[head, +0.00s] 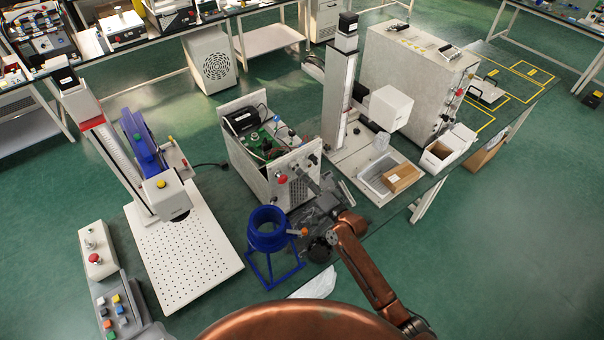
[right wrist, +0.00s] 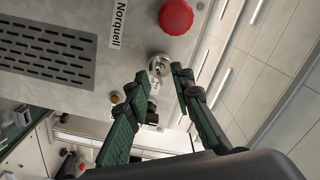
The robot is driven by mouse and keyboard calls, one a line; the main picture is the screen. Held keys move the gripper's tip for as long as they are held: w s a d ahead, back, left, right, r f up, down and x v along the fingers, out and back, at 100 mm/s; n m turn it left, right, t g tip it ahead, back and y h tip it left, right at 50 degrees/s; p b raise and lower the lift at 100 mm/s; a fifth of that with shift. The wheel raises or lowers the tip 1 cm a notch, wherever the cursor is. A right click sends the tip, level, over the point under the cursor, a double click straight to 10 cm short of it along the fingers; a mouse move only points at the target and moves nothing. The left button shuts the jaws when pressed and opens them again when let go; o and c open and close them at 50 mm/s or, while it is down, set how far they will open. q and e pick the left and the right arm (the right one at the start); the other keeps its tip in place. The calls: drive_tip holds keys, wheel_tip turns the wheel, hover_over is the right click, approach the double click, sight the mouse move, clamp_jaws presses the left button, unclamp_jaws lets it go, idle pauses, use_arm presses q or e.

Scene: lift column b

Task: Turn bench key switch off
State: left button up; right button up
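A grey-white bench unit (head: 262,185) with an open top stands on the bench in the head view. Its front panel carries a red button (head: 283,179), which also shows in the right wrist view (right wrist: 176,17) beside a "Norquell" label. A round metal key switch (right wrist: 159,66) sits on the panel near the red button. My right gripper (right wrist: 160,74) is open, with its two dark green fingers apart and their tips close to the key switch, one on each side. Whether they touch it I cannot tell. In the head view the gripper (head: 316,188) is at the panel, partly hard to make out. My left gripper is not in view.
A blue funnel stand (head: 268,238) stands just left of my right arm. A white column stand (head: 340,100) and a grey tray (head: 370,180) are to the right. A perforated white plate (head: 190,255) and a button box (head: 95,255) are on the left.

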drive_tip(key=shift+x, duration=0.85)
drive_tip(key=shift+c, duration=0.2)
clamp_jaws()
